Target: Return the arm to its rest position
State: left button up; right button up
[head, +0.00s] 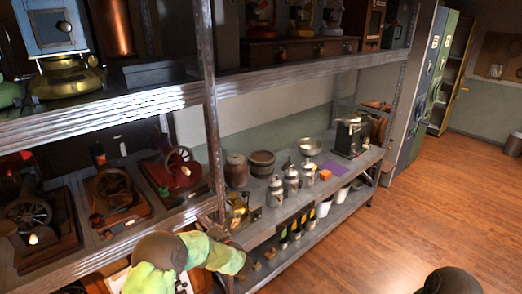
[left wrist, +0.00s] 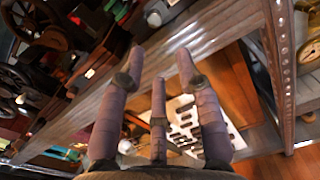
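My left arm, yellow-green with brown joints, comes in at the bottom of the head view in front of the shelving. Its far end, with the left gripper (head: 238,262), is close to the shelf post and the lower shelf; the fingers are hard to make out there. In the left wrist view the left gripper (left wrist: 160,72) shows three purple-grey fingers spread apart with nothing between them. A shelf's front edge lies behind the fingers. Whether they touch it, I cannot tell. My right gripper is not in view.
A metal shelf post (head: 212,130) stands beside the left arm; it also shows in the left wrist view (left wrist: 281,70). The lower shelf (head: 262,226) holds white canisters (head: 291,178), barrels (head: 236,169) and a grinder (head: 351,135). Open wooden floor (head: 440,200) lies to the right.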

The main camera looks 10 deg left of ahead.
pick_arm(q)
jog(key=s+d+f+n+g+h+b, duration=0.1)
jog(key=s+f+n+g+h, duration=0.15)
jog(key=s+f, duration=0.4)
jog(key=s+f+n+g+h+b, duration=0.1)
jog(key=s+f+g, duration=0.2)
jog(key=f, duration=0.7)
jog(key=s+d+f+n+g+h+b, duration=0.1)
jog(key=s+f+g+h, duration=0.15)
jog(key=s+f, duration=0.4)
jog(key=s+d+f+n+g+h+b, duration=0.3)
jog(key=s+d+f+n+h+b, duration=0.6)
jog(key=s+d+f+n, duration=1.1)
jog(key=s+d+n+h, duration=0.1)
jog(key=s+n+h, duration=0.1)
jog(key=n, duration=0.4)
jog(key=shift+s+h, duration=0.3)
jog(key=shift+s, duration=0.15)
